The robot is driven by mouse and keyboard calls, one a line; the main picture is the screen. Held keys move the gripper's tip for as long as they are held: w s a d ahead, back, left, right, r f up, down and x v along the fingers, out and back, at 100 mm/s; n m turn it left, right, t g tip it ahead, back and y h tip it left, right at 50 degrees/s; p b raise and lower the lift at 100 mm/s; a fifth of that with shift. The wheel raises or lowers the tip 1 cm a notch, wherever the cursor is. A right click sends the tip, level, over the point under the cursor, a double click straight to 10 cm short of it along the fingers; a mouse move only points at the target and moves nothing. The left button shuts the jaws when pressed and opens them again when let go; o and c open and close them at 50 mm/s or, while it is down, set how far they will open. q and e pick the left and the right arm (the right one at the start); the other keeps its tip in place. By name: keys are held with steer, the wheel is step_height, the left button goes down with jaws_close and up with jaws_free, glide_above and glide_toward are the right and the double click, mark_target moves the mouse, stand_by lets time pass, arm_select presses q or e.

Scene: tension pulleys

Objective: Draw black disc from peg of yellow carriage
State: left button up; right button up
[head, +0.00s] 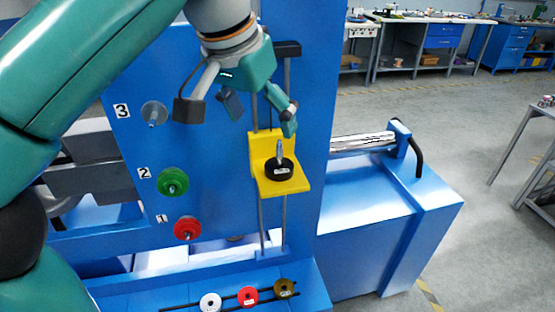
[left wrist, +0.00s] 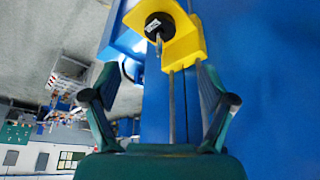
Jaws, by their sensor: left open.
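The yellow carriage (head: 290,184) sits on vertical rods on the blue machine's front. A black disc (head: 274,172) with a white label lies on its shelf, around an upright metal peg (head: 279,151). In the left wrist view the black disc (left wrist: 156,22) and the peg (left wrist: 159,45) on the yellow carriage (left wrist: 186,45) show beyond my fingers. My left gripper (head: 290,122) is open and empty, above the peg and apart from it. Its fingers also show spread in the left wrist view (left wrist: 157,95). My right gripper is in neither view.
White (head: 210,301), red (head: 248,296) and olive (head: 284,288) discs sit on a rack below. A dark block (head: 287,48) tops the rods.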

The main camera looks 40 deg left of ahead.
mark_target(278, 144)
arm_select(q)
steer(key=b+x, duration=0.2)
steer(key=x, duration=1)
steer(key=shift+f, duration=0.15)
steer(key=shift+c, duration=0.2)
steer(key=c, duration=1.5)
steer(key=shift+r+p, duration=1.9)
steer(key=shift+p, duration=0.05)
steer(key=shift+r+p, duration=1.7)
steer(key=shift+r+p, duration=0.9)
